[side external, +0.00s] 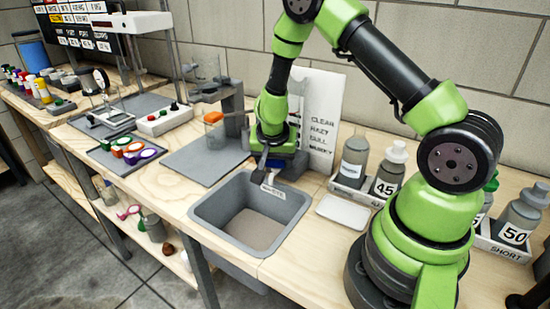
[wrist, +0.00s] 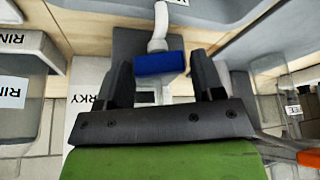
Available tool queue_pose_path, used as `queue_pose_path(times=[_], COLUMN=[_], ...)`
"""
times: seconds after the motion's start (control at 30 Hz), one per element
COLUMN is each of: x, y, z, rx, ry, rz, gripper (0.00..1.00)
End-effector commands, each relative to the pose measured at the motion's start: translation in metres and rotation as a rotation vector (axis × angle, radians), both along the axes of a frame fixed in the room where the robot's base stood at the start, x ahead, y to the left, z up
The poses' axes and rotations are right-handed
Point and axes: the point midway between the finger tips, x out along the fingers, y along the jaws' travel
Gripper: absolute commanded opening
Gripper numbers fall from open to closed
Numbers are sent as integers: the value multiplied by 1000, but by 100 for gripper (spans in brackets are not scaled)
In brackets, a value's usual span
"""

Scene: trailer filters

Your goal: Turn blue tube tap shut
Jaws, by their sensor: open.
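The blue tap (wrist: 160,63) sits on a pale tube (wrist: 158,25) in the wrist view. It lies crosswise between the two dark fingers of my gripper (wrist: 161,72), which is open. A small gap shows on each side of the tap, and I cannot tell whether either finger touches it. In the side external view my gripper (side external: 262,167) is low at the back edge of the grey sink (side external: 203,213).
A white sign card (side external: 322,110) stands close behind my wrist. Labelled bottles, including one marked 45 (side external: 387,175), and a white tray (side external: 343,212) are to the right. A grey mat (side external: 205,160) and a cup stand (side external: 232,105) are to the left.

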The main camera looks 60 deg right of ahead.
Motion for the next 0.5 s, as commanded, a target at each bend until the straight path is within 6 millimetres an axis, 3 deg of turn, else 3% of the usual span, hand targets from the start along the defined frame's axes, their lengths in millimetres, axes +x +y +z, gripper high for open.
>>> queue_pose_path(times=[0.07, 0.2, 0.23, 0.5], x=[0, 0, 0, 1], y=[0, 0, 0, 0], z=[0, 0, 0, 1], rx=[0, 0, 0, -3], ry=[0, 0, 0, -1], rz=[0, 0, 0, -68], gripper=[62, 30, 27, 27])
